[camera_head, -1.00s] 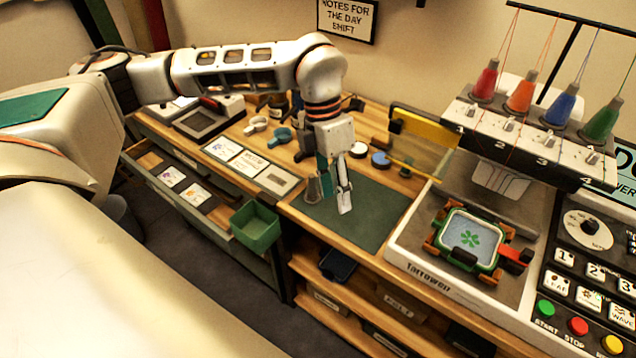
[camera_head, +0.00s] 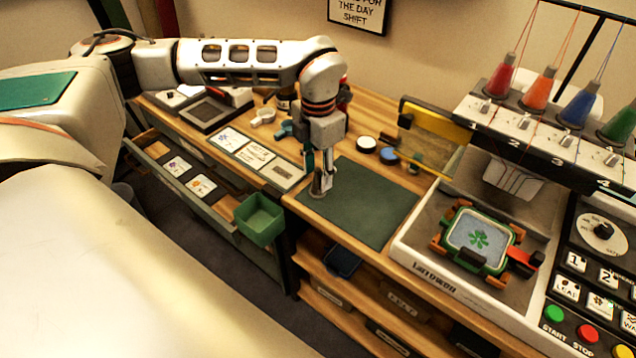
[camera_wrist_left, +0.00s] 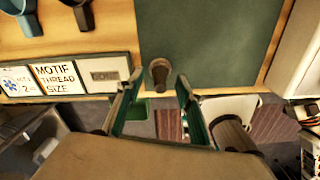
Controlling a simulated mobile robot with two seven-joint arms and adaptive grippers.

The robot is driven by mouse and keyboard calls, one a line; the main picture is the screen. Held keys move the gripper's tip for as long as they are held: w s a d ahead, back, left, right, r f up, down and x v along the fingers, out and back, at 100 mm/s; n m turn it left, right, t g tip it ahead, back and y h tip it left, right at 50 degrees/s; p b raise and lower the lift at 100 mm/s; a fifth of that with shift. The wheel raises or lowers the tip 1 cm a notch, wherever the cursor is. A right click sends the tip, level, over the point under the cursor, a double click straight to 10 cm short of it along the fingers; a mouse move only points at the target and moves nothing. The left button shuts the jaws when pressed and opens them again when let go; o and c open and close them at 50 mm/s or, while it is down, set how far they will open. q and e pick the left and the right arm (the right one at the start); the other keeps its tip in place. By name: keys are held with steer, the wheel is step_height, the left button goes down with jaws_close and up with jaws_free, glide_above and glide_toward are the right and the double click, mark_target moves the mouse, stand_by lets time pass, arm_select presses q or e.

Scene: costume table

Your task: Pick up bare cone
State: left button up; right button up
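The bare cone (camera_head: 317,189) is a small greyish-brown cone without thread, near the left corner of the dark green mat (camera_head: 368,211). In the left wrist view the cone (camera_wrist_left: 160,74) shows at the mat's edge, centred between the fingertips. My left gripper (camera_head: 324,180) points down right at the cone and partly hides it. In the left wrist view the left gripper (camera_wrist_left: 159,84) is open, one finger on either side of the cone's line; I cannot tell whether a finger touches it. My right gripper is not in view.
The embroidery machine (camera_head: 425,250) stands to the right, with red, orange, blue and green thread cones (camera_head: 537,89) on top. A yellow-framed panel (camera_head: 433,133) and small round pots (camera_head: 367,144) stand behind the mat. A green bin (camera_head: 260,220) sits at the open drawer, front left.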

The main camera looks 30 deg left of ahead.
arm_select(q)
steer(key=shift+f, duration=0.25)
steer(key=c, duration=0.9)
steer(key=shift+o, duration=0.2)
steer(key=shift+r, duration=0.1)
